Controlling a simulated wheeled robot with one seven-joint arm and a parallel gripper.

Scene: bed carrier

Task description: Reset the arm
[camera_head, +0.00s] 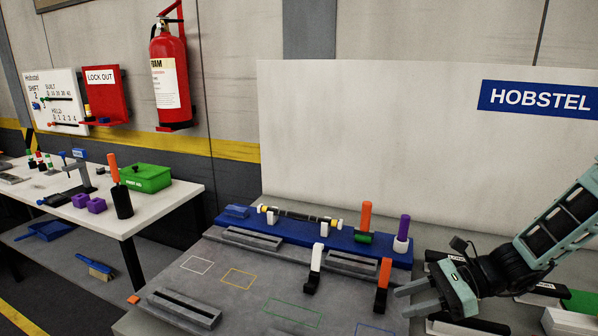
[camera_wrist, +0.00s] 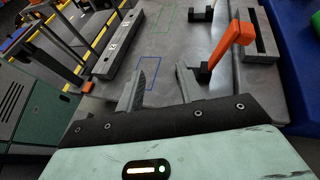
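My gripper (camera_head: 402,299) reaches in from the right in the head view, over the right part of the grey worktop (camera_head: 255,311). In the wrist view my gripper (camera_wrist: 165,71) shows two grey fingers spread apart with nothing between them. A blue outlined rectangle on the worktop shows beyond and between the fingers. An orange-handled clamp (camera_head: 382,276) stands just left of the fingertips in the head view. The same orange handle (camera_wrist: 231,46) is to the right of the fingers in the wrist view, apart from them.
A blue tray (camera_head: 285,230) at the back holds a rod, an orange peg (camera_head: 365,218) and a purple peg (camera_head: 403,228). A white-handled clamp (camera_head: 314,262) and grey slotted blocks (camera_head: 184,307) stand on the worktop. A white side table (camera_head: 152,208) is at left.

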